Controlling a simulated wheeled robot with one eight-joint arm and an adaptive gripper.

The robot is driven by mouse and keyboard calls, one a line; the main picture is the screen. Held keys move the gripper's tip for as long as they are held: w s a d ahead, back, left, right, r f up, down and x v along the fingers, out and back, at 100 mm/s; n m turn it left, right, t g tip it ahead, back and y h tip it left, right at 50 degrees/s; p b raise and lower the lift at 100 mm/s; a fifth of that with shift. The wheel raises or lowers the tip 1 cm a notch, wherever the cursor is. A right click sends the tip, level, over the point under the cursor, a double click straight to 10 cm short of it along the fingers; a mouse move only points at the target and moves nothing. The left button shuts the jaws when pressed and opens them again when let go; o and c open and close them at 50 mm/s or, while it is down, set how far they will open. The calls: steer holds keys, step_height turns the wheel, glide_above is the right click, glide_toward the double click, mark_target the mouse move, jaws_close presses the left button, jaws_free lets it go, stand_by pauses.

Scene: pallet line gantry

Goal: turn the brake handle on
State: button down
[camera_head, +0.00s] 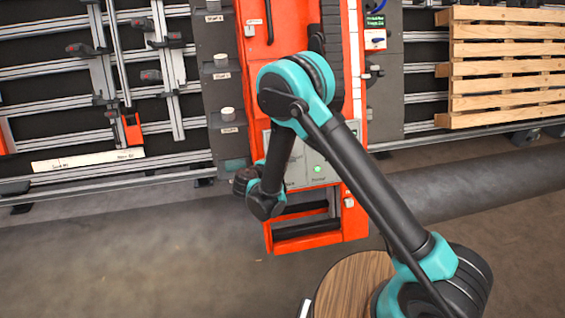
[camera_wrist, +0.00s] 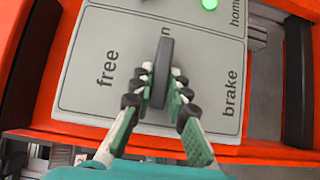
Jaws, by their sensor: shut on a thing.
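The brake handle (camera_wrist: 164,58) is a dark grey bar on a light grey panel (camera_wrist: 100,40). In the wrist view it stands between the printed words "free" on the left and "brake" on the right. It points up the picture and partly covers another label ending in "n". My gripper (camera_wrist: 160,95) is shut on the handle, with a finger on each side of it. In the head view the panel (camera_head: 323,181) shows on the orange machine, while my arm hides the handle and my fingers.
A lit green button (camera_head: 318,169) is on the panel, beside a "home" label in the wrist view. The orange machine frame (camera_head: 357,205) surrounds the panel. Wooden pallets (camera_head: 510,70) are at the right, and metal rails with clamps (camera_head: 100,70) at the left. Open floor lies in front.

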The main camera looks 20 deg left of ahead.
stand_by(0.5)
steer(key=c, duration=1.5)
jaws_free()
steer(key=v, duration=1.2)
steer(key=shift+f, duration=0.1)
